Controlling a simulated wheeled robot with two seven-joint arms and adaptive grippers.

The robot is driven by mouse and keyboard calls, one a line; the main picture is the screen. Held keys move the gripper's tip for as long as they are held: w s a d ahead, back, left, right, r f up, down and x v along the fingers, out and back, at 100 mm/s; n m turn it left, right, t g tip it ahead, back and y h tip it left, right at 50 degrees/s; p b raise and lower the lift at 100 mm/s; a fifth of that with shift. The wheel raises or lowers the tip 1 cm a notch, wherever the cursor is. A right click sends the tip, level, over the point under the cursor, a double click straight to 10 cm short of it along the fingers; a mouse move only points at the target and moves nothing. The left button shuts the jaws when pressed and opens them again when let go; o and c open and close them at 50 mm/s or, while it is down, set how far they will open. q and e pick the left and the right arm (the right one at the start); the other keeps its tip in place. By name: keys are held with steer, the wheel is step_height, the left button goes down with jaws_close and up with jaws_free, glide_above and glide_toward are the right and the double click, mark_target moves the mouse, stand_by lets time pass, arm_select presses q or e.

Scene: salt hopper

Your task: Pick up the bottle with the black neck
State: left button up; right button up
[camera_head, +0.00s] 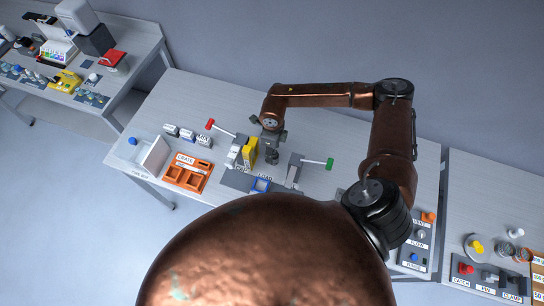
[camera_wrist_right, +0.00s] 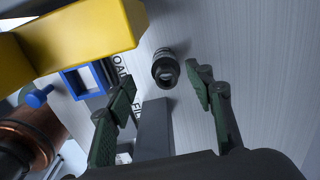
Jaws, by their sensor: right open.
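In the right wrist view a small dark round object (camera_wrist_right: 165,68) stands on the pale table, seen nearly from above, with a black ring-like top. It looks like a bottle with a black neck, but its body is mostly hidden. My right gripper (camera_wrist_right: 161,78) is open, its two green-padded fingers on either side of the object in the picture. No contact shows, and the depth between them is unclear. In the head view my right gripper (camera_head: 271,142) points down over the middle of the table, partly covering this spot. My left gripper does not show.
A yellow block (camera_wrist_right: 85,38) and a blue frame (camera_wrist_right: 84,82) are close by on the left. Red-handled (camera_head: 222,129) and green-handled (camera_head: 318,162) levers flank the gripper. An orange crate (camera_head: 187,176) and white bin (camera_head: 152,155) stand further left. The back right of the table is clear.

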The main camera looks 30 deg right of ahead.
mark_target(275, 154)
steer(key=f, duration=0.1)
steer(key=d+f+p, duration=0.1)
steer(key=f, duration=0.1)
steer(key=shift+f, duration=0.8)
steer(key=c, duration=0.3)
steer(key=shift+a, duration=0.1)
steer(key=c, duration=0.5)
steer(key=shift+c, duration=1.3)
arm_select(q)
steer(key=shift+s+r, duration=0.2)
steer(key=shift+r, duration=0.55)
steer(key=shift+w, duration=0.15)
